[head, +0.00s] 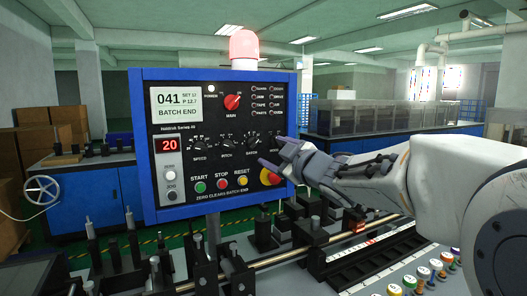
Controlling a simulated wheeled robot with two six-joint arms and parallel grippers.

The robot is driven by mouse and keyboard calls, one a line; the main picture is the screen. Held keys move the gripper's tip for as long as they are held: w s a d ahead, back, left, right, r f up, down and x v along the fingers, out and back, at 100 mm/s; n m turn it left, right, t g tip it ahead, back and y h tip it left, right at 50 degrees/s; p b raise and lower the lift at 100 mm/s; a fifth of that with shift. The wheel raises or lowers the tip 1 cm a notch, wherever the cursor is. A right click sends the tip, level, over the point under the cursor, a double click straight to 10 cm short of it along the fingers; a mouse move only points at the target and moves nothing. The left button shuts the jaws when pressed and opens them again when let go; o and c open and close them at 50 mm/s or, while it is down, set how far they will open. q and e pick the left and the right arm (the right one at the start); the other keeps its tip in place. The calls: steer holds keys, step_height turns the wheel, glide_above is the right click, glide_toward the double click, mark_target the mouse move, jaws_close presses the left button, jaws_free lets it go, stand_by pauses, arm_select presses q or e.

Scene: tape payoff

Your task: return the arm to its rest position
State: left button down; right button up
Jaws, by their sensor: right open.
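My right arm reaches in from the right, and its pale right gripper (272,155) is open and empty. The dark fingertips point left, in front of the lower right of the blue-framed control panel (178,135). They are just above the red emergency stop (270,178) and right of the yellow RESET button (243,181). I cannot tell whether they touch the panel. The panel's screen (178,104) reads 041 and BATCH END. The red counter (169,145) reads 20. My left gripper is out of view.
A pinkish-red beacon (244,45) glows on the panel. Below stand black machine fixtures with a rail (290,256) and upright posts. Coloured round pieces (421,272) line the lower right. Boxes (33,140) and a handwheel (42,190) are at the left.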

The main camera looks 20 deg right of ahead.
steer(key=shift+s, duration=0.15)
steer(key=s+a+f+m+g, duration=0.1)
steer(key=s+a+f+g, duration=0.25)
steer(key=f, duration=0.35)
steer(key=s+a+f+m+g+h, duration=0.1)
steer(key=s+a+f+m+g, duration=0.1)
steer(key=s+a+f, duration=0.3)
steer(key=s+a+f+m+g, duration=0.1)
steer(key=s+a+f+g, duration=0.2)
steer(key=f, duration=0.5)
steer(key=s+a+f+g, duration=0.1)
steer(key=s+f+g, duration=0.2)
steer(key=s, duration=0.5)
steer(key=s+a+f+g+h, duration=0.1)
steer(key=s+f+g, duration=0.2)
steer(key=s, duration=0.5)
steer(key=s+a+f+g+p, duration=0.1)
steer(key=s+f+g, duration=0.2)
steer(key=s, duration=0.5)
steer(key=shift+a+f, duration=0.3)
steer(key=shift+f, duration=0.6)
